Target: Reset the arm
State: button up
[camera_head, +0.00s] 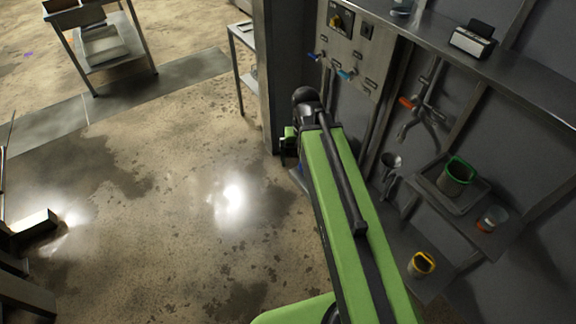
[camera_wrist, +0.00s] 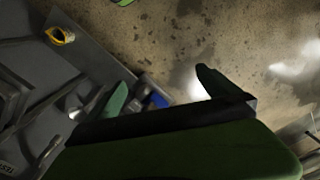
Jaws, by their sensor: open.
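My green arm (camera_head: 345,215) reaches up and away along the right wall in the head view, with a dark joint at its far end. In the head view the fingers are mostly hidden by the arm.
A wall panel (camera_head: 357,50) with blue-handled valves stands close right of the arm. A shelf (camera_head: 455,205) holds a green-rimmed container (camera_head: 457,175). A yellow-rimmed cup (camera_head: 421,263) sits lower. A metal cart (camera_head: 107,60) stands far left.

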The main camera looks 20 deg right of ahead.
jog(key=s+a+n, duration=0.1)
jog(key=a+n, duration=0.1)
jog(key=a, duration=0.4)
jog(key=shift+s+a+f+n, duration=0.15)
jog(key=shift+s+n, duration=0.1)
jog(key=shift+n, duration=0.05)
dwell(0.7)
